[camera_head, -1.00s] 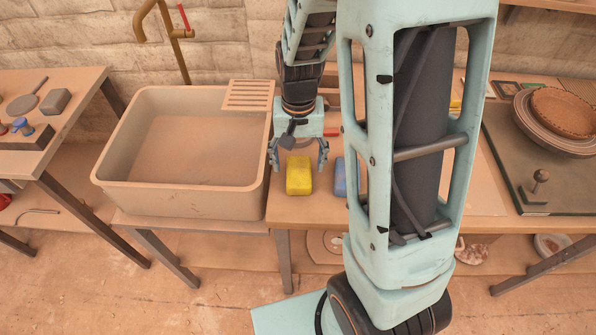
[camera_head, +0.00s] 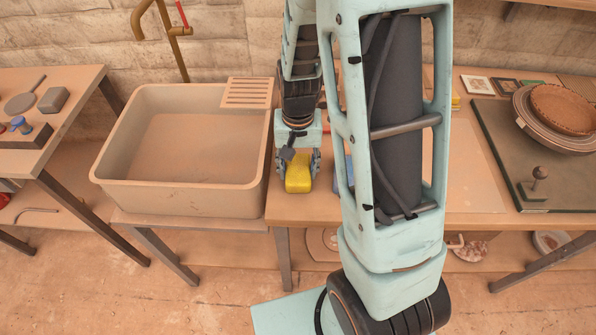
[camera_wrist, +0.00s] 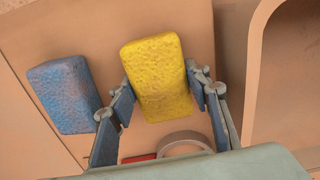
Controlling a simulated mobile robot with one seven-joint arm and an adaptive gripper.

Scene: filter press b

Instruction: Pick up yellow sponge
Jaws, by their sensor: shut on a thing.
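The yellow sponge (camera_head: 298,178) is on the table just right of the sink. It also shows in the wrist view (camera_wrist: 160,78), upper middle, between the two fingers. My gripper (camera_head: 298,170) is over the sponge from above, with a finger on each side. In the wrist view my gripper (camera_wrist: 163,88) is shut on the sponge, its finger pads against the long sides. I cannot tell whether the sponge touches the table. In the head view the gripper hides the sponge's far part.
A blue sponge (camera_wrist: 64,95) lies close beside the yellow one; my arm mostly hides it in the head view. The sink (camera_head: 190,150) stands left. A grey ring (camera_wrist: 186,143) and a red item (camera_wrist: 138,158) lie nearby. A board with stacked dishes (camera_head: 562,108) is at right.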

